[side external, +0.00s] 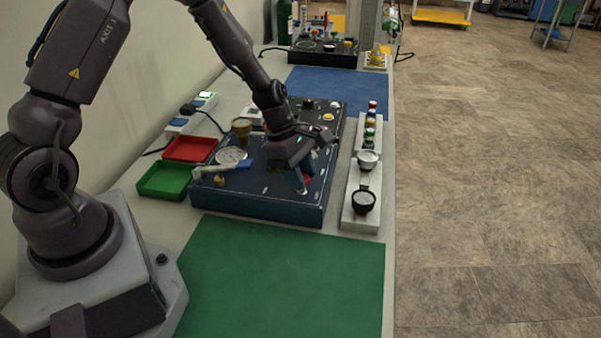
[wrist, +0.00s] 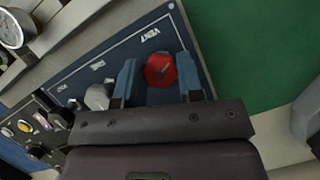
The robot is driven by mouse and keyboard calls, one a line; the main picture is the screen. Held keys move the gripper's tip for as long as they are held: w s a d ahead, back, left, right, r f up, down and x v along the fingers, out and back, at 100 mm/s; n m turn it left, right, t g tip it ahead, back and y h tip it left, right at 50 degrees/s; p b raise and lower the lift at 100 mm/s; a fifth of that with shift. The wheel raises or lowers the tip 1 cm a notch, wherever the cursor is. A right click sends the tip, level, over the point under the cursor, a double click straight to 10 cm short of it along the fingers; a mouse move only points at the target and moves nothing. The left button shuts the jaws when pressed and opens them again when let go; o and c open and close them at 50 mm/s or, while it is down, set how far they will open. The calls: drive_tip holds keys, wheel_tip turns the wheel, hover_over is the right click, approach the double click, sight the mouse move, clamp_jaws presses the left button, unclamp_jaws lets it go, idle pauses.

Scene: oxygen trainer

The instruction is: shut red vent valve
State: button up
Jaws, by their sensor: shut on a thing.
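The red vent valve (wrist: 160,70) is a faceted red knob on the dark blue panel (wrist: 120,55), beside the printed word VENT. In the wrist view my gripper (wrist: 158,78) has one blue finger on each side of the knob and is shut on it. In the side view my gripper (side external: 303,184) reaches down to the front right part of the blue trainer box (side external: 255,208). Only a little red of the valve shows there beside the fingers. The valve's exact turn angle cannot be told.
A grey knob (wrist: 97,97) sits close beside the left finger. Red (side external: 190,149) and green (side external: 164,181) trays stand left of the box. The green mat (side external: 285,280) in front is bare.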

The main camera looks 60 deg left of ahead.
drive_tip(key=m+g, duration=0.1)
drive_tip(key=m, duration=0.1)
drive_tip(key=m+g, duration=0.1)
drive_tip(key=m, duration=0.2)
drive_tip(key=shift+m, duration=0.3)
drive_tip(key=m+g, duration=0.1)
drive_tip(key=m, duration=0.2)
drive_tip(key=m+g, duration=0.1)
drive_tip(key=m, duration=0.2)
drive_tip(key=shift+w, duration=0.15)
drive_tip(key=m+g+y, duration=0.1)
drive_tip(key=m, duration=0.4)
drive_tip(key=shift+w+m+g+y, duration=0.1)
drive_tip(key=shift+m+g+y, duration=0.3)
drive_tip(key=m+y, duration=0.1)
drive_tip(key=m, duration=0.2)
drive_tip(key=m+y, duration=0.1)
drive_tip(key=m, duration=0.1)
drive_tip(key=shift+m+g, duration=0.3)
drive_tip(key=shift+m, duration=0.1)
drive_tip(key=shift+d, duration=0.1)
drive_tip(key=o, duration=0.9)
drive_tip(key=v, duration=1.3)
drive_tip(key=shift+d, duration=0.15)
